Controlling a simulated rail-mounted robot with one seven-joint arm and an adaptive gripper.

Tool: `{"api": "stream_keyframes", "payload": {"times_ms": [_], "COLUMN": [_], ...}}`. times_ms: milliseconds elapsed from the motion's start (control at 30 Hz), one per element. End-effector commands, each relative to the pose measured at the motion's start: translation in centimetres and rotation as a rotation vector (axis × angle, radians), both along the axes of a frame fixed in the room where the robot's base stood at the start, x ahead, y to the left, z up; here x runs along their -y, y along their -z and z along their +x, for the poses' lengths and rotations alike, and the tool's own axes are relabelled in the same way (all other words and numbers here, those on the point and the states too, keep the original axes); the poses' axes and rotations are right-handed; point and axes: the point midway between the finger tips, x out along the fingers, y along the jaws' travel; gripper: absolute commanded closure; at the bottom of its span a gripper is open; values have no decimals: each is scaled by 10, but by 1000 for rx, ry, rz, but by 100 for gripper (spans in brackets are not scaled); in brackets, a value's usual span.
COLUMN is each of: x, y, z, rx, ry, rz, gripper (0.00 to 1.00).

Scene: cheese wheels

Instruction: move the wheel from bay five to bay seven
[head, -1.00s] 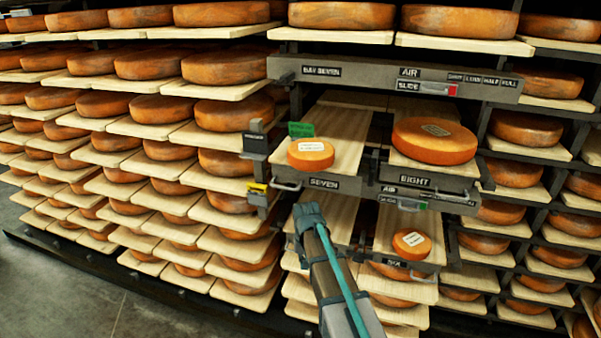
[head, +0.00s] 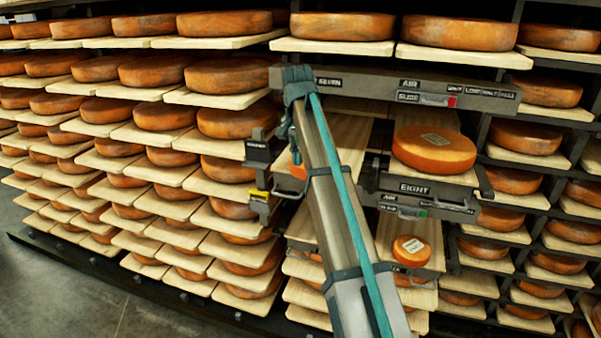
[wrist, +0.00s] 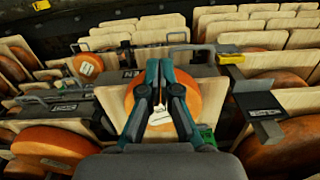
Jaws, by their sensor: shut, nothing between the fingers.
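An orange wheel with a white label rests on the bay seven board. In the head view only a sliver of the wheel (head: 297,171) shows behind my arm. In the wrist view the wheel (wrist: 205,93) lies under my gripper (wrist: 166,62), with its label partly hidden by the fingers. My gripper (head: 297,157) is shut and empty, pointing down over the wheel. I cannot tell the gap between them. The bay seven board (head: 347,145) shows bare behind my arm. The lower left board (head: 303,228), beside bay six, shows no wheel on its visible part; its label is hidden.
A large wheel (head: 434,149) sits in bay eight, right of my arm. A small labelled wheel (head: 411,250) sits in the bay below it. A grey beam (head: 455,92) crosses above the bays. A post with a yellow tag (head: 258,195) stands left. Racks of wheels surround the bays.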

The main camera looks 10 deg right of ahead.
Motion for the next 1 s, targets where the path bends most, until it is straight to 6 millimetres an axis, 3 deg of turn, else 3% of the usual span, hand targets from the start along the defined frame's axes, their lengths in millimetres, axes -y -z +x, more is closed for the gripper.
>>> {"api": "stream_keyframes", "payload": {"times_ms": [267,700,800,1000], "x": [0,0,9,20], "y": [28,99,95,98], "z": [0,-2,17,31], "rx": [2,0,2,4], "ry": [5,3,4,4], "rz": [0,0,0,0], "gripper": [100,100,100,100]}}
